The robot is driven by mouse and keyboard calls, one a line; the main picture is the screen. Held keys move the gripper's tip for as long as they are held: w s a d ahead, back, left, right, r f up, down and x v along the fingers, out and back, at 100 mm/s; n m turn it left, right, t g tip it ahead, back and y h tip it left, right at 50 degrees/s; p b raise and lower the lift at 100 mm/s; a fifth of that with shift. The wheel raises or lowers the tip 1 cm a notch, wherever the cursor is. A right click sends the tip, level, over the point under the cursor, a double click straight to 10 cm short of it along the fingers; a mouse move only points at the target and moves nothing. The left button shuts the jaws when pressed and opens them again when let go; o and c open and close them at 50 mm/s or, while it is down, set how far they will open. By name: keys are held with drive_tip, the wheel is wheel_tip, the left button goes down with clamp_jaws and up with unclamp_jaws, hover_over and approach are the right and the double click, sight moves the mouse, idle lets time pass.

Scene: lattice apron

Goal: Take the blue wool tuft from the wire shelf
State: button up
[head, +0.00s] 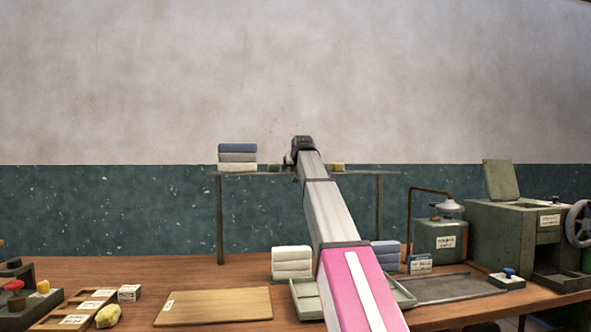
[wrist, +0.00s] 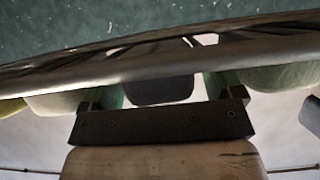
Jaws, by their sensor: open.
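A dark blue-grey tuft (wrist: 160,91), likely the blue wool tuft, sits at the wire shelf's edge in the wrist view. My gripper (wrist: 165,88) is open, with one green-padded finger on each side of this tuft. I cannot tell whether the fingers touch it. The wire shelf (wrist: 255,50) crosses the wrist view as a dark, slanting edge. In the head view the wire shelf (head: 375,172) stands above the bench, and my arm reaches up to it. My arm hides the blue tuft and the fingers there.
Pale tufts (wrist: 60,103) (wrist: 285,77) lie close on both sides of my fingers. Folded cloths (head: 237,158) are stacked on the shelf's left end. Below are white cloths (head: 291,262), a wooden board (head: 214,306) and a green-grey machine (head: 500,235).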

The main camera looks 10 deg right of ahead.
drive_tip(key=c, duration=0.9)
drive_tip(key=shift+r, duration=0.1)
drive_tip(key=shift+c, duration=0.2)
